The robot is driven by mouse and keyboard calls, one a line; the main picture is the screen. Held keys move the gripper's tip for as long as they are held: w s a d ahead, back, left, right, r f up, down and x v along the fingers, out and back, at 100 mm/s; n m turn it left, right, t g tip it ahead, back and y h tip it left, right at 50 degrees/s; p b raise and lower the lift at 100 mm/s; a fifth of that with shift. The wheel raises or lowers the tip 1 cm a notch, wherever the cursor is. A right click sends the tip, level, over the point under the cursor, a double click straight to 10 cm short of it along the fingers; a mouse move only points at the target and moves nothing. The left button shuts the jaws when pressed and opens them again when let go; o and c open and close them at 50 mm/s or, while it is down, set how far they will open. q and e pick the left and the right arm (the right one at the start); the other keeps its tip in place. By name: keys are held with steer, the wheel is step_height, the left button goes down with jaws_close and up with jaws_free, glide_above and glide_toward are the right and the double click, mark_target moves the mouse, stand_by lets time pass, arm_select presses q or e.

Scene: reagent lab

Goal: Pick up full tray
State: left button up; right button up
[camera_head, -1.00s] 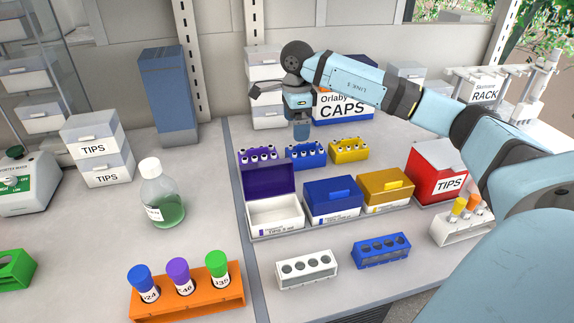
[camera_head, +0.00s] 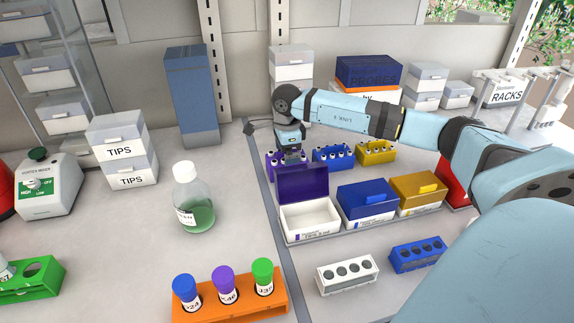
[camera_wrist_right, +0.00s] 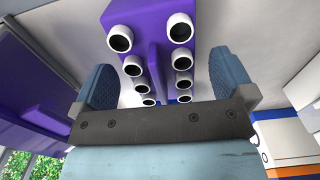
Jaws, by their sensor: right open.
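A small purple tray (camera_head: 274,167) holding several white-rimmed vials stands at the back of the bench, left of a blue tray (camera_head: 333,156) and a yellow tray (camera_head: 376,152), each with similar vials. My right gripper (camera_head: 291,153) points down at the purple tray and covers part of it. In the right wrist view the purple tray (camera_wrist_right: 153,45) lies ahead of and between the two spread blue fingers of my open right gripper (camera_wrist_right: 160,82). I cannot tell whether the fingers touch it. My left gripper is out of view.
An open purple-lidded box (camera_head: 308,217), a blue box (camera_head: 367,202) and a yellow box (camera_head: 417,193) stand in front of the trays. An orange rack (camera_head: 232,302) holds three capped tubes. A bottle of green liquid (camera_head: 194,205) stands left, with bare bench around it.

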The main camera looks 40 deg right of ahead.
steer(key=c, duration=1)
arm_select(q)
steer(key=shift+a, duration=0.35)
arm_select(e)
steer(key=shift+c, duration=0.2)
steer(key=shift+r, duration=0.1)
